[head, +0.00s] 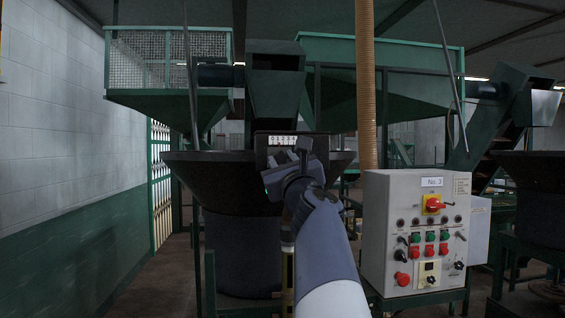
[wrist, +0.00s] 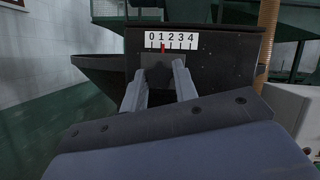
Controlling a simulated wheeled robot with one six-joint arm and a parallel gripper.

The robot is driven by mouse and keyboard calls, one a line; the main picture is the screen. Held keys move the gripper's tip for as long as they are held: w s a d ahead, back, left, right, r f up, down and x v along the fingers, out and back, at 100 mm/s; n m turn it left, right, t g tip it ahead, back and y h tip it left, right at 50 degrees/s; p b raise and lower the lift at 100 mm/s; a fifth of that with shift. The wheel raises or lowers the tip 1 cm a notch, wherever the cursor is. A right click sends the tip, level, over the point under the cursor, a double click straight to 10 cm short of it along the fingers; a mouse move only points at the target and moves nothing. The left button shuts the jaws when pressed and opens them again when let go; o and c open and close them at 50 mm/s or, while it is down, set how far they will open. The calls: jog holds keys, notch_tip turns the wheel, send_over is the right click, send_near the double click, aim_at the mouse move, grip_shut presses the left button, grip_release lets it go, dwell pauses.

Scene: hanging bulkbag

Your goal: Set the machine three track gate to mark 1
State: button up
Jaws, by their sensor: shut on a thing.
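The gate's scale (wrist: 171,40) is a white strip marked 0 to 4 on a dark housing (wrist: 225,58). A red pointer (wrist: 163,47) stands at about mark 1, perhaps a hair to its right. The scale is small in the head view (head: 283,141), where its numbers are hard to read. My gripper (wrist: 158,88) is shut on the dark gate handle (wrist: 158,74) just below the scale. The fingers cover the handle's sides. In the head view my gripper (head: 297,160) is in front of the gate, and hides the handle.
A control box labelled No. 3 (head: 376,230) stands close to the right of my arm. A wide dark hopper (head: 215,180) is under the gate. A tan hose (head: 365,80) hangs at the right. A wall (head: 70,130) runs along the left.

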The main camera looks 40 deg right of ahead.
grip_shut()
jog(key=shift+w+a, duration=0.1)
jog(key=shift+a, duration=0.05)
jog(key=o, duration=0.8)
grip_release()
jog(key=b+v, duration=0.3)
jog(key=v, duration=0.7)
jog(key=shift+s+a+f+b, duration=0.15)
jog(key=shift+s+f+b, duration=0.15)
jog(key=shift+b, duration=0.1)
jog(key=shift+r, duration=0.1)
